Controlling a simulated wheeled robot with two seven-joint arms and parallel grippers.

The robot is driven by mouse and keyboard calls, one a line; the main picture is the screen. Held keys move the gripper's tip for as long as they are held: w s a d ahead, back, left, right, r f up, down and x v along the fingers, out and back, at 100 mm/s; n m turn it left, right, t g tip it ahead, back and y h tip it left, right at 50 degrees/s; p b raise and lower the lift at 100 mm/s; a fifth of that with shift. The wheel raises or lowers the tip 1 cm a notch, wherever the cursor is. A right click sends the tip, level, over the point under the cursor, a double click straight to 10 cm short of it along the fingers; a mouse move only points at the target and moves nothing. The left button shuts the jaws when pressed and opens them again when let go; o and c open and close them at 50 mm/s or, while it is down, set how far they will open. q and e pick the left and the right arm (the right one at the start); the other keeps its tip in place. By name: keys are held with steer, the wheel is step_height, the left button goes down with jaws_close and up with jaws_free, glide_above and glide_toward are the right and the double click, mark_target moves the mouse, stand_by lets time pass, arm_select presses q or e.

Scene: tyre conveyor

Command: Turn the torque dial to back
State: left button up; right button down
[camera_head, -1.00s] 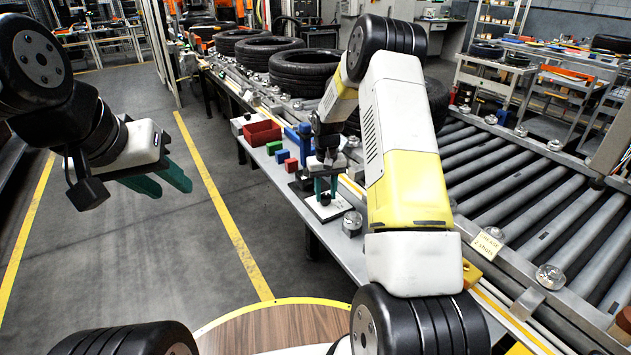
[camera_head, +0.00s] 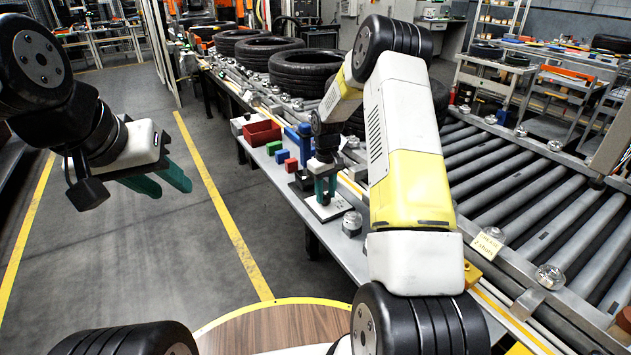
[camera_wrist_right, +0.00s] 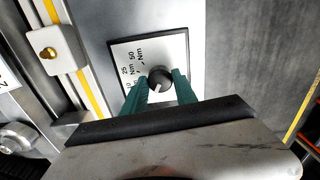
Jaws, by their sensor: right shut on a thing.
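The torque dial is a black round knob (camera_wrist_right: 160,78) on a white plate (camera_wrist_right: 122,52) with a dark border. The plate carries printed marks such as "25", "50" and "Nm". A light pointer mark shows on the knob. My right gripper (camera_wrist_right: 160,85) is shut on the knob, one green finger on each side. In the head view the right gripper (camera_head: 325,190) points down at the white plate (camera_head: 338,207) on the bench, and the fingers hide most of the knob. My left gripper (camera_head: 168,184) is in the air over the floor at left, open and empty.
The narrow grey bench (camera_head: 350,253) also holds a red bin (camera_head: 262,133), small green, red and blue blocks and a blue upright part (camera_head: 305,140). A roller conveyor (camera_head: 520,190) runs beside it, with tyres (camera_head: 303,70) further back. The floor at left is clear.

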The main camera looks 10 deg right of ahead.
mark_target(326, 196)
steer(key=c, duration=1)
jaws_free()
steer(key=shift+o, duration=0.2)
step_height(326, 196, up, 8)
steer(key=shift+f, duration=0.1)
